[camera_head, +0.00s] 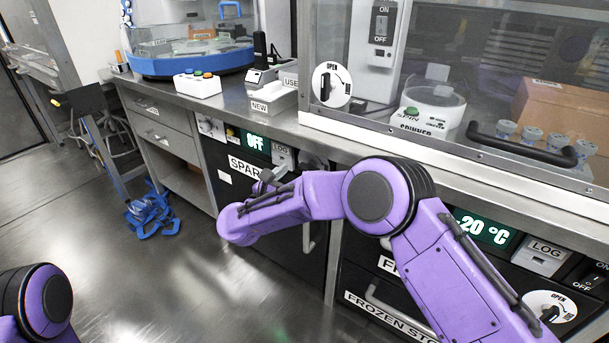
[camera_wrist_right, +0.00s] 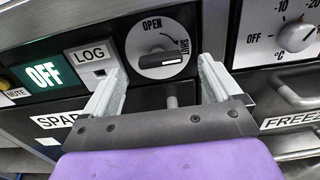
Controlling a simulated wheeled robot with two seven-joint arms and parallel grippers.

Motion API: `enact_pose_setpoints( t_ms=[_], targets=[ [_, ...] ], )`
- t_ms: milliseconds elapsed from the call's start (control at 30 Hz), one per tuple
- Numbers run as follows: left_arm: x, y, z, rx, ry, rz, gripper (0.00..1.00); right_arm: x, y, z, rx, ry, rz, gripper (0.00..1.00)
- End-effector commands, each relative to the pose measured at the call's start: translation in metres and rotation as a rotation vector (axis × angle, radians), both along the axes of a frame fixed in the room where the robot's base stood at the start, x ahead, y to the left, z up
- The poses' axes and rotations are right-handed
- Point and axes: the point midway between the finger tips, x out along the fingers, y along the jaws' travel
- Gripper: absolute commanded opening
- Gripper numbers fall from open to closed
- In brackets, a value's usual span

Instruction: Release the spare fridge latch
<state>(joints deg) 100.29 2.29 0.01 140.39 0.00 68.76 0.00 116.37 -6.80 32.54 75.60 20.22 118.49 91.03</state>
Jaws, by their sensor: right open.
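The spare fridge latch is a round white dial with a dark turning handle (camera_wrist_right: 160,61). It is marked OPEN at the top and SHUT at the right. The handle lies nearly level, its white-marked end to the right near SHUT. In the head view the dial is mostly hidden behind my right arm. My right gripper (camera_wrist_right: 161,68) is open and empty, its two fingers on either side of the dial in the picture; contact with the handle is not visible. It also shows in the head view (camera_head: 270,178), in front of the spare fridge. My left gripper is out of view.
The spare fridge's display (camera_wrist_right: 45,74) reads OFF, beside a LOG box (camera_wrist_right: 95,62). A freezer (camera_head: 385,290) with its own latch dial (camera_head: 550,306) stands to the right. A steel counter (camera_head: 230,100) runs above. Open floor (camera_head: 110,240) lies at left.

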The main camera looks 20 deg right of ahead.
Motion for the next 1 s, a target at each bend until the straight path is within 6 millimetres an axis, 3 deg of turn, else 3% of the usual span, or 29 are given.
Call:
enact_pose_setpoints(
  t_ms=[200,533,567,700,733,1000],
  targets=[
    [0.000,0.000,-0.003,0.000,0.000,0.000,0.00,0.023,-0.030,-0.001,-0.001,0.002,0.001,0.92],
    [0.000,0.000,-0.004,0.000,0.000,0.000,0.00,0.028,-0.036,-0.001,-0.003,0.003,0.003,0.92],
    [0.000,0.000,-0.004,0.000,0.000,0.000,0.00,0.028,-0.036,-0.001,-0.003,0.003,0.003,0.88],
    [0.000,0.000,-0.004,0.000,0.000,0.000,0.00,0.028,-0.036,-0.001,-0.004,0.003,0.002,0.43],
    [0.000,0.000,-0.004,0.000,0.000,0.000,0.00,0.028,-0.036,-0.001,-0.004,0.003,0.002,0.35],
    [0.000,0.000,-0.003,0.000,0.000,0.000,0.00,0.028,-0.036,-0.001,-0.015,0.018,0.002,0.35]
  ],
)
